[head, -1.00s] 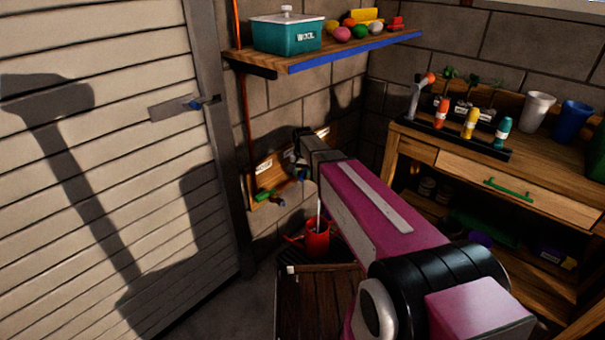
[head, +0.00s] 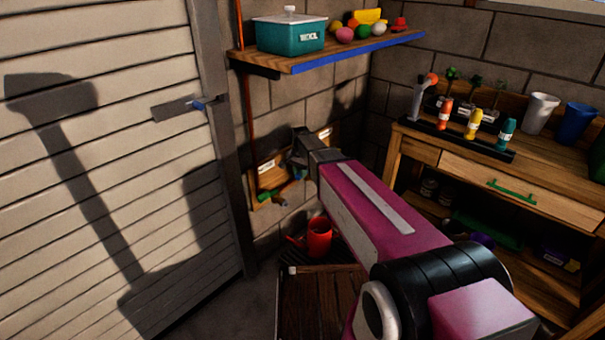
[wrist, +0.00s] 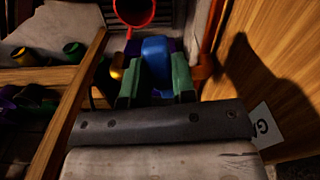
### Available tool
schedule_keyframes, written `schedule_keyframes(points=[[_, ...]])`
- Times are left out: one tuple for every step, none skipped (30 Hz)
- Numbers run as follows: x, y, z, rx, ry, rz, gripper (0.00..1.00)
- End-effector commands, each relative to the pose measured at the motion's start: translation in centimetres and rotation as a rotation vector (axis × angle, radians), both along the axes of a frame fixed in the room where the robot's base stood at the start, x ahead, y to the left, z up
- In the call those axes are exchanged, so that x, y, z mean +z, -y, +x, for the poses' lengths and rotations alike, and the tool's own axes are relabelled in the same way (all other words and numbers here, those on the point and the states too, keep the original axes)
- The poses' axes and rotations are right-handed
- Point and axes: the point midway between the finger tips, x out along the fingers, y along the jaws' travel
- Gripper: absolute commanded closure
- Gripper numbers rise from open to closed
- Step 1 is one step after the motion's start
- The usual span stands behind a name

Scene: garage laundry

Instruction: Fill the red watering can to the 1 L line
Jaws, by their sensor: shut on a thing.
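The red watering can (head: 318,238) stands upright on the floor by the wall, below the taps. Its round red rim (wrist: 134,12) shows at the top of the wrist view. Its water level and the 1 L line cannot be seen. No water stream is visible above it. My gripper (wrist: 157,70) is shut on a blue tap handle (wrist: 156,50), with a green finger on each side. In the head view my arm hides most of that tap. A green-handled tap (head: 266,196) sits to the left on the same wooden board (head: 270,178).
A wooden slatted platform (head: 318,300) lies in front of the can. A workbench (head: 520,185) with bottles and cups stands at right. A shelf (head: 345,52) with a teal box (head: 290,35) hangs above. A pale slatted door (head: 100,180) fills the left.

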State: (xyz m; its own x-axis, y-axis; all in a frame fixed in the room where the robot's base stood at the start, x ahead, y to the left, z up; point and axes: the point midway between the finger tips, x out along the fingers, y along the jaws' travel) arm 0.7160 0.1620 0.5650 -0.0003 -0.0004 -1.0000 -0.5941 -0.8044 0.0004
Motion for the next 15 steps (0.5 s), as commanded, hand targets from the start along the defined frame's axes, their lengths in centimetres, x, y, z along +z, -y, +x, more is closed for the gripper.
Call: schedule_keyframes(points=[[0.04, -0.17, 0.19, -0.026, 0.001, 0.001, 1.0], [0.04, -0.24, 0.24, -0.042, 0.001, 0.001, 1.0], [0.05, -0.33, 0.32, -0.062, 0.001, 0.001, 1.0], [0.05, -0.38, 0.37, -0.077, 0.001, 0.001, 1.0], [0.05, -0.43, 0.41, -0.089, 0.001, 0.001, 1.0], [0.06, -0.49, 0.48, -0.105, 0.001, 0.001, 1.0], [0.05, -0.53, 0.51, -0.115, 0.001, 0.001, 1.0], [0.06, -0.57, 0.54, -0.124, 0.001, 0.001, 1.0], [0.06, -0.6, 0.58, -0.135, 0.001, 0.001, 1.0], [0.06, -0.63, 0.61, -0.141, 0.001, 0.001, 1.0], [0.06, -0.64, 0.63, -0.146, 0.001, 0.001, 1.0], [0.06, -0.67, 0.64, -0.152, 0.001, 0.001, 1.0], [0.07, -0.68, 0.66, -0.156, 0.001, 0.001, 1.0], [0.07, -0.69, 0.66, -0.159, 0.001, 0.001, 1.0], [0.07, -0.7, 0.67, -0.162, 0.001, 0.001, 1.0]])
